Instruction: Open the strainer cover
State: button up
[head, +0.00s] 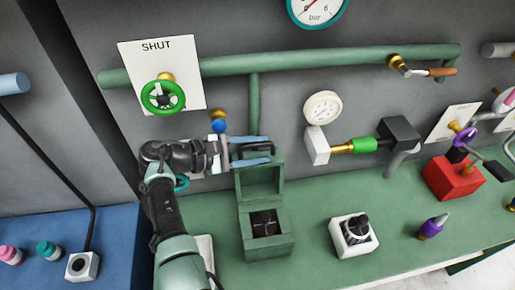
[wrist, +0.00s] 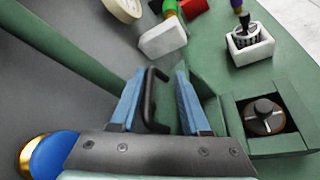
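The strainer is a green box (head: 266,246) on the green bench. Its cover (head: 262,181) is hinged at the back and stands raised, roughly upright. The open box shows a dark round insert with a cross and a knob (wrist: 265,115). My gripper (head: 269,149) is at the top of the raised cover, reaching in from the left. Its two blue fingers (wrist: 160,78) are spread apart in the wrist view. A black bar handle (wrist: 153,100) lies between them, nearer the left finger, with a gap to the right one. The fingers partly hide the cover.
A green pipe (head: 254,105) runs down behind my gripper. A blue ball with a brass collar (head: 219,126) is close to my wrist. A green handwheel (head: 163,97) is above my arm under a SHUT sign. A white block with a black knob (head: 354,236) stands right of the box.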

jog(key=shift+s, duration=0.1)
jog(key=b+v, duration=0.3)
jog(key=v, duration=1)
jog(key=shift+f, duration=0.1)
